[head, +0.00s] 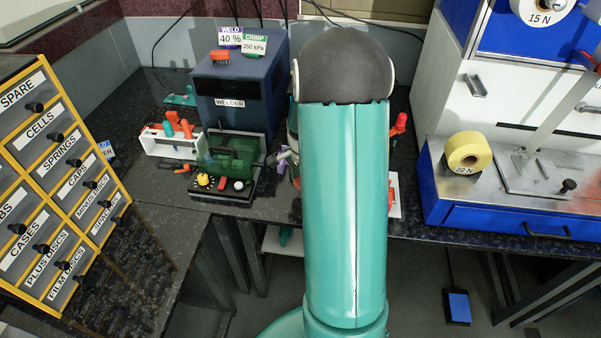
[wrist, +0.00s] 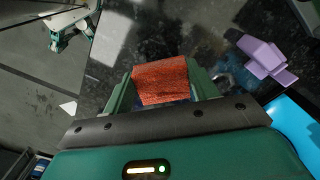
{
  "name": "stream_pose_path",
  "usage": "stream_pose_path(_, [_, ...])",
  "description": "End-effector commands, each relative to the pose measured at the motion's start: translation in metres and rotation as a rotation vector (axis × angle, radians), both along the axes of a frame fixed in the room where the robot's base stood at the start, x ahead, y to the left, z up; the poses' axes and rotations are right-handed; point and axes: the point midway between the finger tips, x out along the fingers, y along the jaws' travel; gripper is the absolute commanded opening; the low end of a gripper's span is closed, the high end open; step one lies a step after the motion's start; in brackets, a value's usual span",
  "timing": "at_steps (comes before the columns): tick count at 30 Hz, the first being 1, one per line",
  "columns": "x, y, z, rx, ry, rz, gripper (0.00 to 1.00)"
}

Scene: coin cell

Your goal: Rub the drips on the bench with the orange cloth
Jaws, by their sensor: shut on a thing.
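My gripper (wrist: 161,88) is shut on the orange cloth (wrist: 161,74), which shows as a reddish-orange folded pad between the two green fingers in the wrist view. The cloth is over the dark speckled bench (wrist: 205,22); I cannot tell whether it touches the surface. In the head view my teal arm hides the gripper and the cloth. The bench (head: 165,205) shows there left of my arm. Pale shiny patches show on the bench in the wrist view, but I cannot tell drips from reflections.
A purple object (wrist: 262,55) lies right of the cloth. The blue welder (head: 238,85), a green-covered device (head: 232,160) and a white rack (head: 170,143) stand left of my arm. A yellow drawer cabinet (head: 55,185) is at far left, a yellow roll (head: 467,152) at right.

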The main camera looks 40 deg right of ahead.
Motion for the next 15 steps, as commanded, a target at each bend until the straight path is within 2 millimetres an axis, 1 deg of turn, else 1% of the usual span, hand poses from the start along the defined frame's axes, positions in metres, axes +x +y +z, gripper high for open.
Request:
stream_pose_path(3, [0.002,-0.001,0.012,-0.001,-0.003,0.002,0.37])
stream_pose_path(9, [0.003,-0.003,0.029,-0.001,-0.002,0.006,0.37])
stream_pose_path(15, [0.003,-0.004,0.038,0.0,-0.001,0.008,0.37])
